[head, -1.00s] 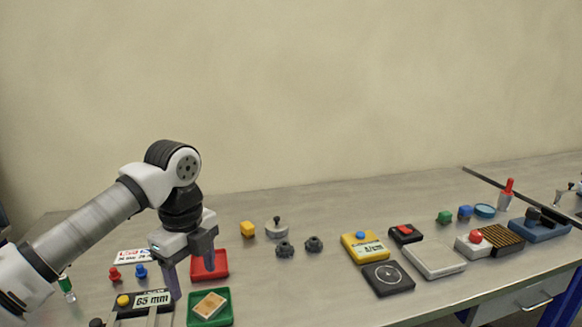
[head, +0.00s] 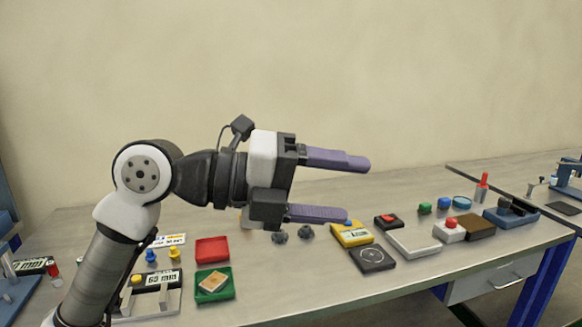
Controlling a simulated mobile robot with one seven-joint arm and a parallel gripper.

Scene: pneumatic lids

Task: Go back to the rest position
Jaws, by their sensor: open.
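My gripper (head: 355,190) is raised above the bench and points to the right. Its two purple fingers are spread well apart, with nothing between them. My arm rises from the lower left and bends at the elbow.
Blue (head: 151,256) and yellow (head: 174,253) pegs stand nearby. Boxes and blocks line the right; the air there is clear.

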